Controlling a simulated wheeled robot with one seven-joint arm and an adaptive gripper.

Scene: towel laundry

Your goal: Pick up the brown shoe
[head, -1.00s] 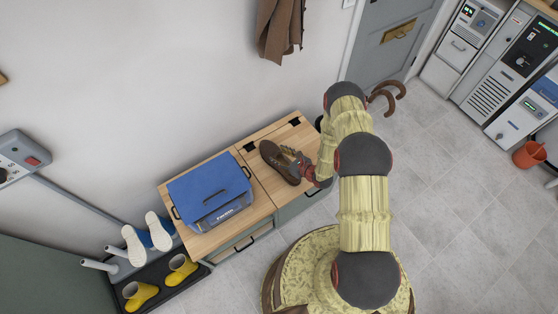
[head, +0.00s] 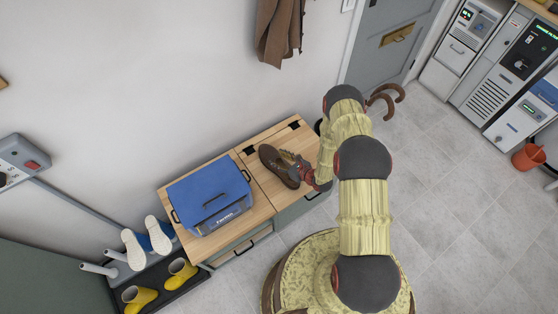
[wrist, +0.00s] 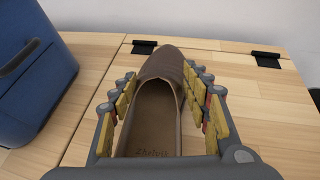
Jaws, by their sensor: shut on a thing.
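The brown shoe (head: 277,163) is at the right part of the wooden bench top (head: 258,212) in the head view. In the wrist view the shoe (wrist: 161,67) lies between the two fingers, its toe pointing away from me and its open insole toward me. My gripper (head: 297,166) is shut on the shoe, with a yellow-padded finger along each side; it also fills the lower wrist view (wrist: 163,100). Whether the sole touches the bench top is hard to tell.
A blue box (head: 210,195) stands on the bench left of the shoe. Yellow boots (head: 139,297) and white-soled shoes (head: 134,248) are on a rack at lower left. A brown coat (head: 279,30) hangs on the wall above. A red bucket (head: 528,156) stands at far right.

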